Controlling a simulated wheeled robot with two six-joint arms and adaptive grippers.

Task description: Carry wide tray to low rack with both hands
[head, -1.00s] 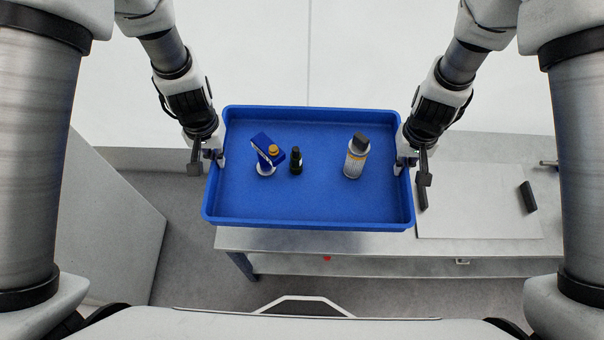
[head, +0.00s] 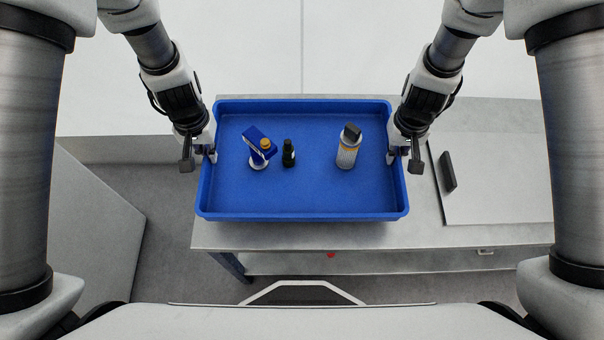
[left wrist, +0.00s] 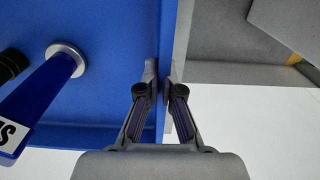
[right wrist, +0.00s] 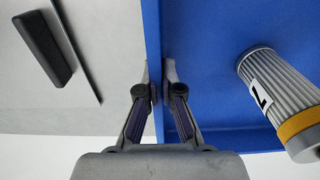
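The wide blue tray (head: 300,203) is in the middle of the head view, above or on the grey metal table; I cannot tell if it touches. My left gripper (head: 206,151) is shut on the tray's left wall, seen between the fingers in the left wrist view (left wrist: 161,75). My right gripper (head: 398,152) is shut on the right wall, also in the right wrist view (right wrist: 157,75). The low rack is not clearly identifiable.
The grey table (head: 300,236) extends under the tray and to the right. A light flat panel (head: 500,185) with a black handle (head: 447,171) lies on its right part. A grey cabinet (head: 90,225) stands at the left, with floor between.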

